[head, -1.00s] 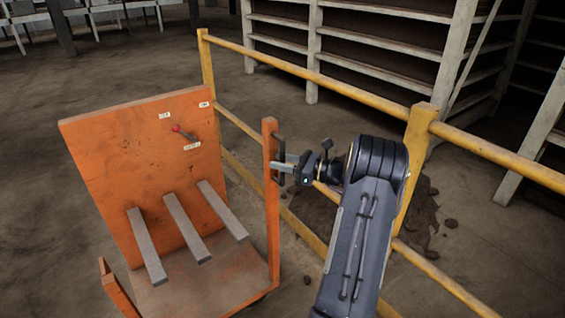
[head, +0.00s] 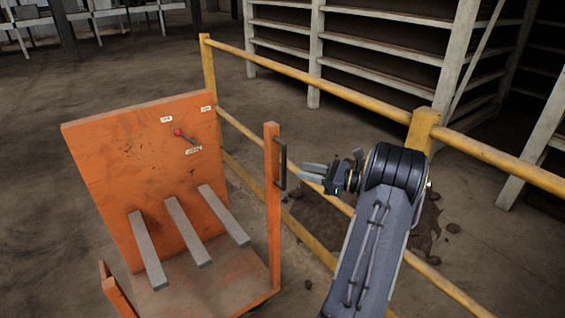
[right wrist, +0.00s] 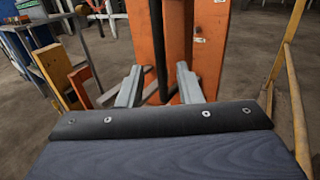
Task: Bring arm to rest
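My right arm (head: 372,225) reaches up from the bottom of the head view, its elbow bent at the yellow rail. My right gripper (head: 308,172) points left toward the black handle (head: 281,165) on the orange post of the cart, with a small gap between them. In the right wrist view my right gripper (right wrist: 159,82) has its two grey fingers spread apart and nothing between their tips. The black handle (right wrist: 157,45) stands upright beyond them, in line with the gap. My left arm and gripper are not in view.
The orange cart (head: 105,165) has a tall panel with a red-knobbed lever (head: 181,134) and grey bars. A yellow railing (head: 330,87) runs behind the cart and my arm. White shelving (head: 315,50) stands beyond it. Rubble lies on the floor near the railing.

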